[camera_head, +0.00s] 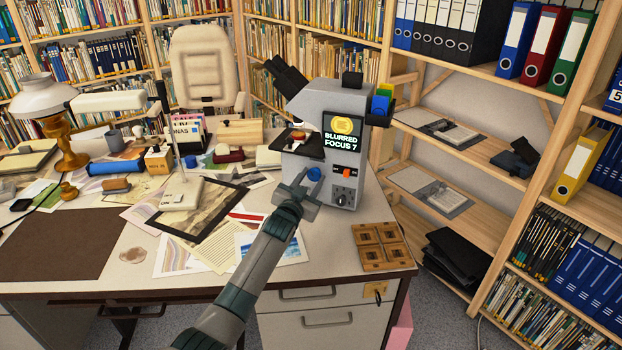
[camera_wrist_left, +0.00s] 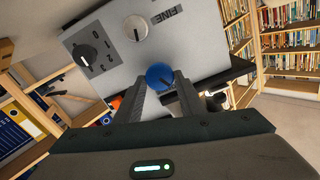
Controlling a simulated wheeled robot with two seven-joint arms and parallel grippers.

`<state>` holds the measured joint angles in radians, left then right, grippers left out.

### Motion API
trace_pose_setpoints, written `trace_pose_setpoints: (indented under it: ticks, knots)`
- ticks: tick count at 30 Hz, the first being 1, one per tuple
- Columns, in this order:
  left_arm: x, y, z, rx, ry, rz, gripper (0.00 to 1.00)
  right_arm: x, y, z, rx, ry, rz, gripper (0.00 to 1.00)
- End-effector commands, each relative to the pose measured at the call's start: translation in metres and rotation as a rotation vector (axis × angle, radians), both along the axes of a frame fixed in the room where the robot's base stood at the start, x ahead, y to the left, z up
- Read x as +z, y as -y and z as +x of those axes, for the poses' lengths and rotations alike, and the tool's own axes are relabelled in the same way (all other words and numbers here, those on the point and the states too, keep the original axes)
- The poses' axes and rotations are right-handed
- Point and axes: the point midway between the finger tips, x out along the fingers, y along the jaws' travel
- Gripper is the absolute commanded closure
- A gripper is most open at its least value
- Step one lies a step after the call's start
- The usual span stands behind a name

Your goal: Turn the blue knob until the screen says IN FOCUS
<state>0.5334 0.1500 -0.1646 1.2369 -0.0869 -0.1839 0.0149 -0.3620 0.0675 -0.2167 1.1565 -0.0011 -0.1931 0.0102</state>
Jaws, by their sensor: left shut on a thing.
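The microscope (camera_head: 318,150) is a grey unit standing on the desk. Its screen (camera_head: 342,132) reads BLURRED, FOCUS 7, with a yellow round picture above the words. The blue knob (camera_head: 314,174) is on its side, low down; it also shows in the left wrist view (camera_wrist_left: 159,74). My left gripper (camera_head: 304,182) is at the microscope, its fingers (camera_wrist_left: 162,88) shut on the blue knob from both sides. In the left wrist view, a silver knob and a black dial with numbers sit on the grey panel near the word FINE. My right gripper is not seen.
A wooden tray with square compartments (camera_head: 379,245) lies at the desk's right front. Papers and a dark-framed print (camera_head: 197,208) cover the desk left of my arm. A lamp (camera_head: 60,110) stands at the left. Shelves with binders rise at the right.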

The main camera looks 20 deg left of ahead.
Motion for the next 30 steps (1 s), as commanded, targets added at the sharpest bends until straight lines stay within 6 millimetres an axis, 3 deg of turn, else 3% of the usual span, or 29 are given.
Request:
trace_pose_setpoints:
  ticks: [15, 30]
  knots:
    - [-0.0018, 0.0014, -0.0003, 0.000, 0.018, 0.400, 0.87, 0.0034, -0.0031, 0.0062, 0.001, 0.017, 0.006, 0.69]
    - [-0.0021, 0.0016, -0.0003, 0.000, 0.022, 0.475, 0.87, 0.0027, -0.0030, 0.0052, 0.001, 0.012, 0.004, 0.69]
